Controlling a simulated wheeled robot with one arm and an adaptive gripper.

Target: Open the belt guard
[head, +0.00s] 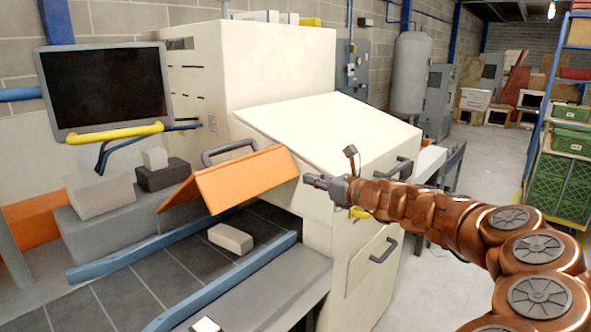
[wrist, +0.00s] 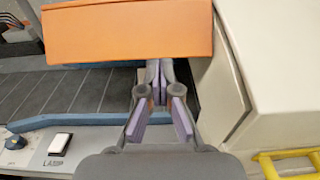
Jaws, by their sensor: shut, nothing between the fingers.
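The orange belt guard (head: 236,179) is a folded panel at the cream machine's opening, tilted above the dark conveyor belt (head: 195,257). A grey bar handle (head: 228,151) shows at its upper edge; I cannot tell if it belongs to the guard. My gripper (head: 309,179) is shut and empty, just right of the guard's right end. In the wrist view the guard (wrist: 130,32) spans the top, and my gripper's fingertips (wrist: 159,66) lie by its lower right edge. I cannot tell whether they touch it.
The cream machine body (head: 325,125) stands close behind and right of my gripper. A pale block (head: 231,238) lies on the belt between blue rails (head: 225,283). A monitor (head: 105,88) stands at left. A white switch (wrist: 59,144) sits on the front ledge. The aisle floor at right is open.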

